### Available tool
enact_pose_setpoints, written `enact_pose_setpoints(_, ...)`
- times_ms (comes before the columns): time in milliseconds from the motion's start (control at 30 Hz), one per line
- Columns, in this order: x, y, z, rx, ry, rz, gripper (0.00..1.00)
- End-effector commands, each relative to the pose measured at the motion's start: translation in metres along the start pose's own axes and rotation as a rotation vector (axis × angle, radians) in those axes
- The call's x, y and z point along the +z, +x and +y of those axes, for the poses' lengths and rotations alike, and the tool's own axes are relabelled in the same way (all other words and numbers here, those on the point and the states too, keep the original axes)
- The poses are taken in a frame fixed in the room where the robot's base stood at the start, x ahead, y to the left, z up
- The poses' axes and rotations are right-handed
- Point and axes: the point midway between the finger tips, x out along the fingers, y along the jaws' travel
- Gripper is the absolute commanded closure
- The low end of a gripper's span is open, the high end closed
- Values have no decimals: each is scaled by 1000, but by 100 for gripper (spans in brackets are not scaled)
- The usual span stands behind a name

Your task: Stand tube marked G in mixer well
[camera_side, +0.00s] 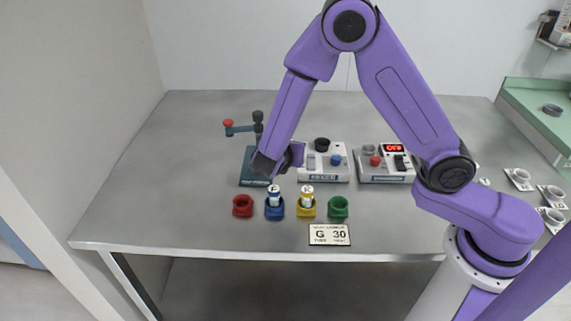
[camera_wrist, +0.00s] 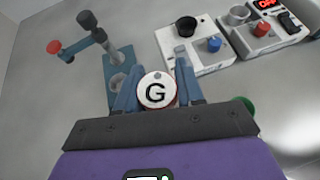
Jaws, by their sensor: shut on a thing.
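The tube marked G shows in the wrist view as a round white cap (camera_wrist: 156,91) with a black G and a reddish rim. My gripper (camera_wrist: 157,95) is shut on it, a blue finger on each side. In the side view my gripper (camera_side: 283,163) is above the table, near the teal stand and left of the mixer; the tube cannot be made out there. The mixer appears to be the white box (camera_side: 335,175) with a black round well (camera_side: 322,144) and blue knob. Its body and blue knob also show in the wrist view (camera_wrist: 214,45).
A teal stand (camera_side: 247,180) with a red-knobbed arm is at left. A second white device (camera_side: 375,178) reads OFF. In front are red (camera_side: 243,211), blue (camera_side: 274,213), yellow (camera_side: 307,212) and green (camera_side: 338,212) holders; blue and yellow hold tubes. A card (camera_side: 330,235) reads G 30.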

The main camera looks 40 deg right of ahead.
Motion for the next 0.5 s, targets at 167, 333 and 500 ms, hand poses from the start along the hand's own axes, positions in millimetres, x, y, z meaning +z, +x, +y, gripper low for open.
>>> enact_pose_setpoints(167,30,66,-8,-267,148,0,92)
enact_pose_setpoints(333,55,124,-31,-506,276,-1,92)
enact_pose_setpoints(500,72,166,-56,-684,373,-1,92)
